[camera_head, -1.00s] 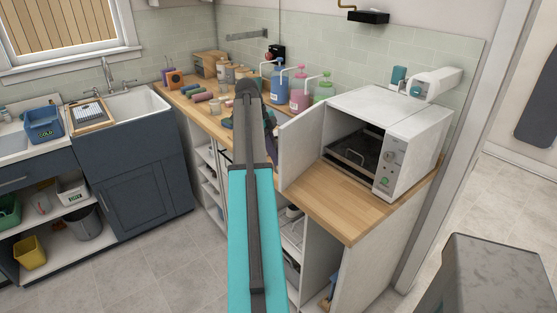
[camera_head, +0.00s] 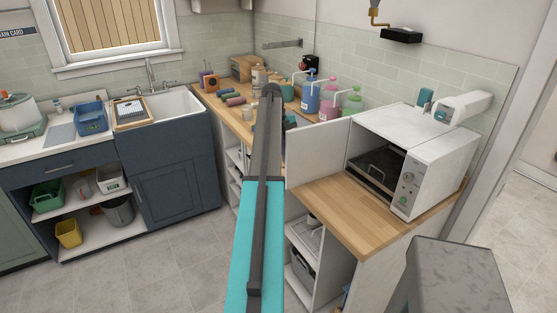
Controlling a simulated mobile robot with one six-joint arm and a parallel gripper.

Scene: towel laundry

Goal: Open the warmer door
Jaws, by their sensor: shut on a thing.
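The warmer (camera_head: 432,150) is a white box on the right part of the wooden counter. Its white door (camera_head: 318,152) stands wide open, swung out to the left, with its inner face toward me. The dark inside (camera_head: 378,163) shows a wire rack or tray. My dark and teal arm reaches up the middle of the view. My gripper (camera_head: 290,122) shows only in part at the door's left free edge and is shut on the door. The fingertips and any handle on the outer face are hidden.
Pump bottles (camera_head: 331,102) in blue, pink and green stand behind the door. Rolled towels (camera_head: 233,99) and jars lie along the counter (camera_head: 362,212). A grey block (camera_head: 455,270) fills the lower right. The floor (camera_head: 150,270) at the left is clear.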

